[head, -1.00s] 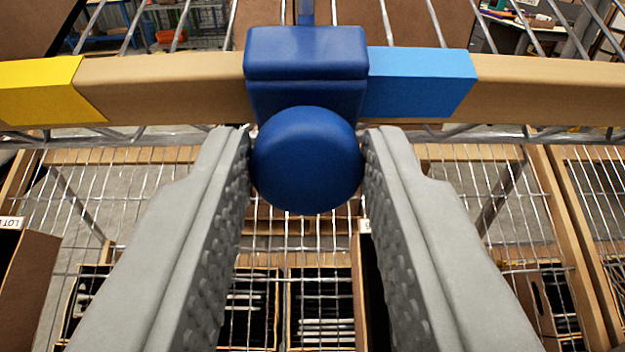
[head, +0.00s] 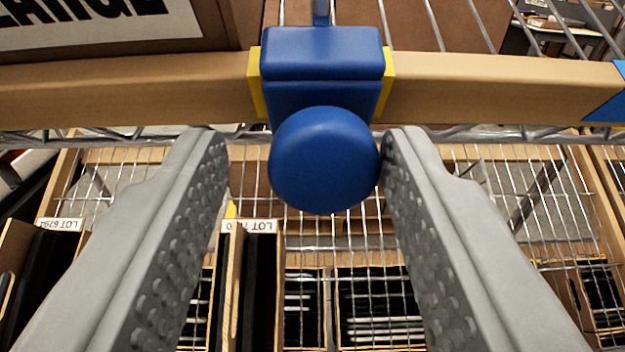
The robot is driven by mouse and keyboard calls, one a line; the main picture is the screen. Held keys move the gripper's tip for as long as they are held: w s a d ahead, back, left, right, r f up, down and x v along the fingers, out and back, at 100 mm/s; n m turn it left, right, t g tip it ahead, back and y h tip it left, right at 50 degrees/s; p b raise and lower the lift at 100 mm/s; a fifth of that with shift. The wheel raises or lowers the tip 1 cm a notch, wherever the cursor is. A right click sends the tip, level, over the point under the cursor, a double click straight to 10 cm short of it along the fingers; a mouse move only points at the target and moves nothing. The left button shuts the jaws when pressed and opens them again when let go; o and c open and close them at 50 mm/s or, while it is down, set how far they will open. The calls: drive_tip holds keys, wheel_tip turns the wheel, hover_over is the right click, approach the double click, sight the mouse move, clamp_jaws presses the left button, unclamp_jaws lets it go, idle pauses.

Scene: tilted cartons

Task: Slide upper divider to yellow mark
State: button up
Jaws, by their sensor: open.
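The upper divider's blue slider (head: 321,75) straddles the tan rail, with a round blue knob (head: 324,160) facing me. The slider sits over the yellow mark (head: 388,82), and a strip of yellow shows on each side of it. The blue mark (head: 607,95) is at the far right of the rail. My gripper (head: 303,150) is open, with one grey finger on each side of the knob. The right finger is against or very close to the knob. A clear gap shows between the left finger and the knob.
A brown carton with a printed white label (head: 95,18) stands behind the rail at the upper left. Below are a wire rack (head: 480,215) and tilted cartons with lot labels (head: 250,227). Wire bars rise behind the rail.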

drive_tip(key=shift+o, duration=0.4)
drive_tip(key=shift+s, duration=0.6)
drive_tip(key=s, duration=1.6)
drive_tip(key=shift+s, duration=0.15)
